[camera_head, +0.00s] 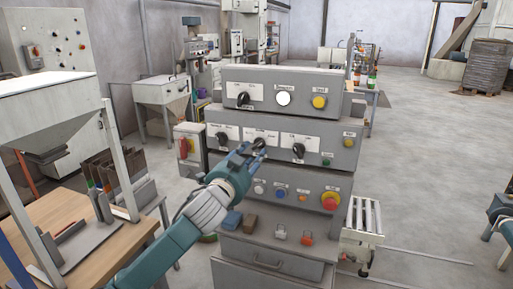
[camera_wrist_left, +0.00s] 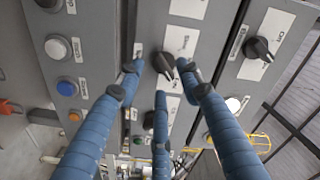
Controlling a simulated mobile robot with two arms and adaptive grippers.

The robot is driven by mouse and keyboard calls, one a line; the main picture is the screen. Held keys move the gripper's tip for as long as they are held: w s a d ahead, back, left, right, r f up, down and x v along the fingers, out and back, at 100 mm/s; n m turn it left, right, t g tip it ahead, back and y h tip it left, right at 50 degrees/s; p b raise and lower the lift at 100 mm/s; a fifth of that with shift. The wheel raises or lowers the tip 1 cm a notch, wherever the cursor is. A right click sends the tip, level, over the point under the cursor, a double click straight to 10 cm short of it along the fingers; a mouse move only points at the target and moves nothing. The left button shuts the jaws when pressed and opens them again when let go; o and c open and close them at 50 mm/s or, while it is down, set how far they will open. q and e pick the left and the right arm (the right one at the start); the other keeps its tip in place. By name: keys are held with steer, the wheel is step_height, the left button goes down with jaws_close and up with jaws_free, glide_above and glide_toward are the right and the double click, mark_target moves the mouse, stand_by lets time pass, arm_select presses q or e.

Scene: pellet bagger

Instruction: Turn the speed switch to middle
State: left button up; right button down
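A grey control panel (camera_head: 236,118) stands at the centre of the head view. Its middle tier has three black rotary knobs: a left one (camera_head: 221,138), a middle one (camera_head: 260,143) and a right one (camera_head: 298,150). The labels are too small to tell surely which is the speed switch. My left gripper (camera_head: 254,151) is at the middle knob. In the wrist view its three blue fingers (camera_wrist_left: 160,80) are spread, with that knob (camera_wrist_left: 165,63) beyond and between the tips. Contact cannot be told. My right gripper is not in view.
The upper tier has a black knob (camera_head: 243,99), a white button (camera_head: 283,98) and a yellow button (camera_head: 319,102). A wooden table (camera_head: 70,212) stands at left. The floor at right is mostly clear.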

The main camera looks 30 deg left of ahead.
mark_target(258, 144)
arm_select(q)
steer(key=x, duration=0.3)
steer(key=shift+w+p, duration=0.3)
steer(key=shift+w, duration=0.1)
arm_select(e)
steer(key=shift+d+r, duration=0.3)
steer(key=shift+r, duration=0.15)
arm_select(q)
jaws_close()
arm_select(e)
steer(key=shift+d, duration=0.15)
